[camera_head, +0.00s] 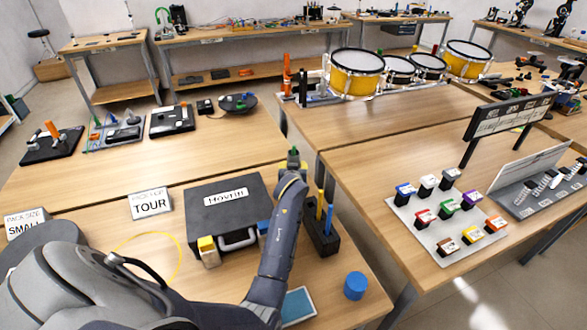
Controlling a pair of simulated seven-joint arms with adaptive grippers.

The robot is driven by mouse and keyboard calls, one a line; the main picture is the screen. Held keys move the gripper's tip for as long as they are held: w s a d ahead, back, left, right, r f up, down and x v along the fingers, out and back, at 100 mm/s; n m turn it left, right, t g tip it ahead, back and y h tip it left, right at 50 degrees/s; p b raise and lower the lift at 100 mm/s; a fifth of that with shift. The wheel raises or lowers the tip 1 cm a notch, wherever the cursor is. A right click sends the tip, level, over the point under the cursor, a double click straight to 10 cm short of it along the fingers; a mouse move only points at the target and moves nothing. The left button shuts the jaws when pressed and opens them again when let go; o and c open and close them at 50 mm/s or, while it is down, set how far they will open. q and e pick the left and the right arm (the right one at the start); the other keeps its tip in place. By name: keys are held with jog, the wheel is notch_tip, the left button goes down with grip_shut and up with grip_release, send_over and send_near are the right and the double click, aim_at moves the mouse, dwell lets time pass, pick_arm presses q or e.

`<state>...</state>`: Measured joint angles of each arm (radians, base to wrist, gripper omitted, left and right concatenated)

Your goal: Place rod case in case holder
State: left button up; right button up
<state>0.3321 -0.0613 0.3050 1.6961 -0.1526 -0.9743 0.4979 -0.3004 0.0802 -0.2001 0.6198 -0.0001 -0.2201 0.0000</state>
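I cannot tell for sure which object is the rod case or the case holder. A closed black case with a handle and a white label (215,222) lies flat on the near wooden table. To its right stands a black block holder (322,238) with upright yellow and blue rods in it. My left arm comes in from the left, and its forearm passes between the case and the block holder. The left gripper (291,165) is at the arm's far end, small and mostly hidden by the wrist, near a green item (293,154). My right gripper is not in view.
A blue cylinder (355,285) stands at the near table's right edge. Signs reading TOUR (150,204) and SMALL (24,224) stand left. A tray of coloured blocks (425,232) lies right, across a gap. Drums (356,75) stand behind.

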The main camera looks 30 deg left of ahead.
pick_arm(q)
jog(key=shift+f, duration=0.1)
jog(key=o, duration=1.3)
jog(key=shift+c, duration=0.2)
jog(key=shift+s+d+r, duration=0.15)
jog(key=shift+r, duration=0.05)
jog(key=v, duration=0.7)
jog(key=shift+s, duration=0.1)
